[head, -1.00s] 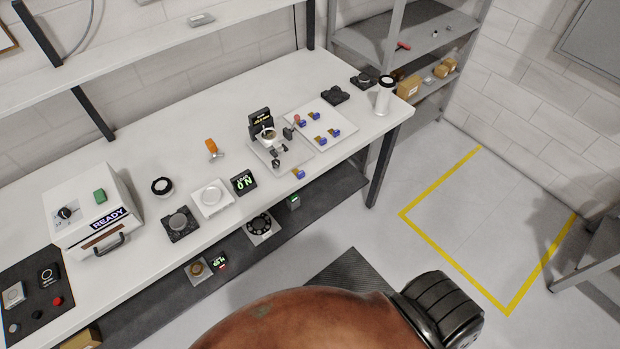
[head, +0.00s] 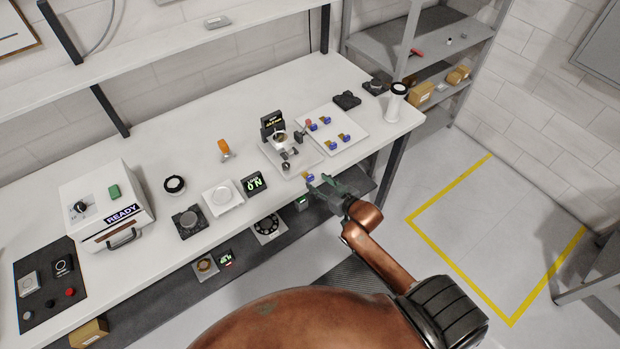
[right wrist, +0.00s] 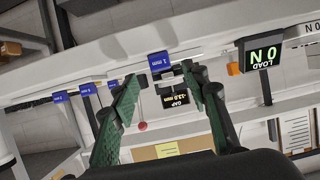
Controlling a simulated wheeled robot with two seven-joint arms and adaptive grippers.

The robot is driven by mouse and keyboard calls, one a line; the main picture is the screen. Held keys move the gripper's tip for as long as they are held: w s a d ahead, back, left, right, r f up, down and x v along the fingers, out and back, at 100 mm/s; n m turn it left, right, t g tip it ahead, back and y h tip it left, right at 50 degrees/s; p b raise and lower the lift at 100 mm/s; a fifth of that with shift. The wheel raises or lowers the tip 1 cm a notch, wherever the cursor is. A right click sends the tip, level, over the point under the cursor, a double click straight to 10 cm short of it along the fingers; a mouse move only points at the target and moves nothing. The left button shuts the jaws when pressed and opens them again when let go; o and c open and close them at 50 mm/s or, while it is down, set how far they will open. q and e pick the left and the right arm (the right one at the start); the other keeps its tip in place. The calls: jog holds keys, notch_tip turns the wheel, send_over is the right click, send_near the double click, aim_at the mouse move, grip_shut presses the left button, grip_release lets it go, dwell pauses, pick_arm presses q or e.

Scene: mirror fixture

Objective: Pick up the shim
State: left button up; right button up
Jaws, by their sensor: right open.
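A small shim with a blue "1 mm" tag (head: 308,177) lies near the front edge of the bench, in front of the mirror fixture (head: 283,150). In the right wrist view the blue tag (right wrist: 159,61) shows between and beyond my fingertips. Several similar blue-tagged shims (head: 345,138) lie on a white tray (head: 350,147) to the right. My right gripper (head: 319,182) is open and empty beside the near shim at the bench edge; its two green fingers (right wrist: 161,84) stand apart. Whether they touch the shim, I cannot tell. My left gripper is not in view.
A "LOAD ON" display (head: 255,182) stands left of the shim, also in the right wrist view (right wrist: 263,55). The fixture's gap display (right wrist: 175,99) shows behind the tag. A lower shelf (head: 240,247) runs below the bench. A white cylinder (head: 395,102) stands at the right end.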

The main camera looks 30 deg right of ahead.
aim_at(311, 177)
jog(key=x, duration=0.6)
jog(key=shift+r, duration=0.15)
jog(key=shift+s, duration=0.1)
jog(key=shift+c, duration=0.4)
jog(key=c, duration=0.9)
